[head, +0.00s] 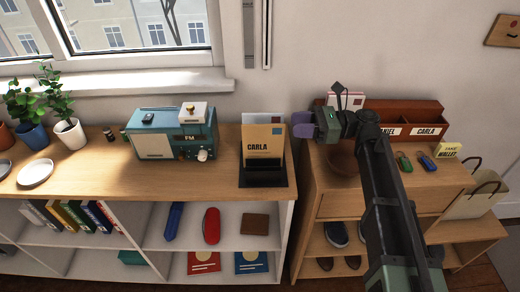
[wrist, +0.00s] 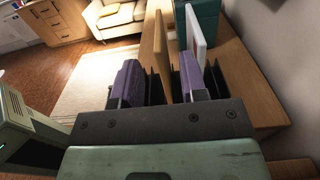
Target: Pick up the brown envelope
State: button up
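The brown envelope (head: 264,133), marked CARLA, stands upright in a black letter holder (head: 278,178) on the wooden shelf top. A white envelope (head: 264,118) stands behind it. My gripper (head: 299,124) is just right of the holder, its purple fingers pointing left. In the wrist view the fingers (wrist: 160,65) are apart with nothing clamped. The brown envelope (wrist: 153,45) shows edge-on ahead, in line with the gap between them. The white envelope (wrist: 196,40) is ahead, roughly in line with the right finger. The holder's black dividers show between the fingers.
A teal radio (head: 171,140) stands left of the holder. A red-brown name organizer (head: 412,122) and key fobs are on the right cabinet, with a brown pot (head: 343,162) below my gripper. The wall is close behind. Plants and a plate (head: 36,174) are at far left.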

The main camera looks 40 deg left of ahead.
aim_at(271, 125)
jog(key=x, duration=0.7)
jog(key=shift+s+a, duration=0.25)
jog(key=shift+s, duration=0.1)
grip_shut()
